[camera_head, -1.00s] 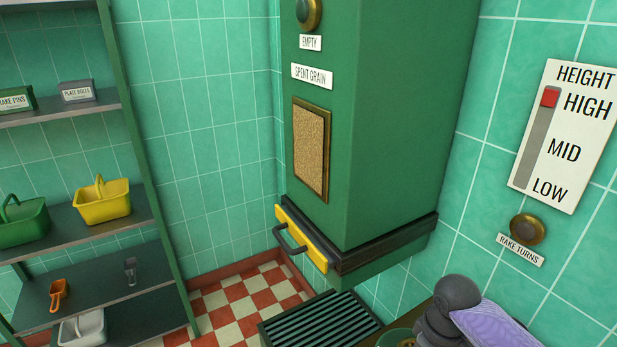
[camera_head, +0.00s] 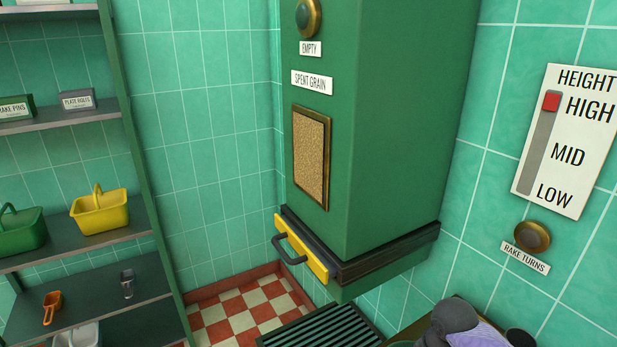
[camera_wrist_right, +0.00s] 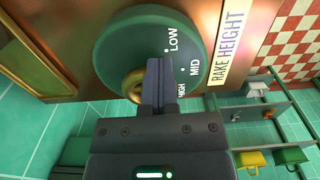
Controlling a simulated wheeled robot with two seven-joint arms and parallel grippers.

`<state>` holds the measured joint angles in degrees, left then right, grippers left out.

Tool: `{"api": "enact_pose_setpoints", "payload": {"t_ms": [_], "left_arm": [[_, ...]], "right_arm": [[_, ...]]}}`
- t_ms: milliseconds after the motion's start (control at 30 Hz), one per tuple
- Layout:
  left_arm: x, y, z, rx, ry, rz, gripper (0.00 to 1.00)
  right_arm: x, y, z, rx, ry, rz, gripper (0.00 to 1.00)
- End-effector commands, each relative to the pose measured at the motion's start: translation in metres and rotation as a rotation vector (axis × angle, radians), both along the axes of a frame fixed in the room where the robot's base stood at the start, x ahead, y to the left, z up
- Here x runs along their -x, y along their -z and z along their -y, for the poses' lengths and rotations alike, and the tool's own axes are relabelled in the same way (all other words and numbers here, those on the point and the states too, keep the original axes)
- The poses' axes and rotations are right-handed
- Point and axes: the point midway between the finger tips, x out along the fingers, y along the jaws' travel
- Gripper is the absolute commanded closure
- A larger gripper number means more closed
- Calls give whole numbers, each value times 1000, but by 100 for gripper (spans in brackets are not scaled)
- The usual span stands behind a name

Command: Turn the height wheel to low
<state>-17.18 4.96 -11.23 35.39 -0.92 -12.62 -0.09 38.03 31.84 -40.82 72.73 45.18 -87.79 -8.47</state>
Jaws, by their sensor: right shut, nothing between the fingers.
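The height wheel (camera_wrist_right: 122,52) is a round dark green disc with a brass hub, in the right wrist view. LOW, MID and HIGH are lettered around its edge, next to a RAKE HEIGHT plate (camera_wrist_right: 229,46). My right gripper (camera_wrist_right: 160,66) is shut and empty, its fingers over the wheel's face beside the hub. I cannot tell whether they touch it. In the head view the height gauge (camera_head: 581,165) hangs on the right wall. Its red marker (camera_head: 551,101) stands at HIGH. The wheel is not in the head view, and my left gripper is not in view.
A green column (camera_head: 400,130) with a yellow-fronted drawer (camera_head: 301,249) stands mid-view. A shelf unit at left holds a yellow basket (camera_head: 100,211) and a green basket (camera_head: 22,230). A RAKE TURNS knob (camera_head: 533,236) is below the gauge. Checkered floor shows between shelves and column.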

Motion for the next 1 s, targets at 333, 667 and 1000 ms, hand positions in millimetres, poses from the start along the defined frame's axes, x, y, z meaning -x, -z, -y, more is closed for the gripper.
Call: {"api": "enact_pose_setpoints", "payload": {"t_ms": [333,667,1000], "left_arm": [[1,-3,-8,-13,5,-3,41],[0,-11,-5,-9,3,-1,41],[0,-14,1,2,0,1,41]], "right_arm": [[-2,-1,2,-2,-1,3,100],[-5,-1,11,-2,1,3,100],[-9,0,20,-2,0,2,100]]}}
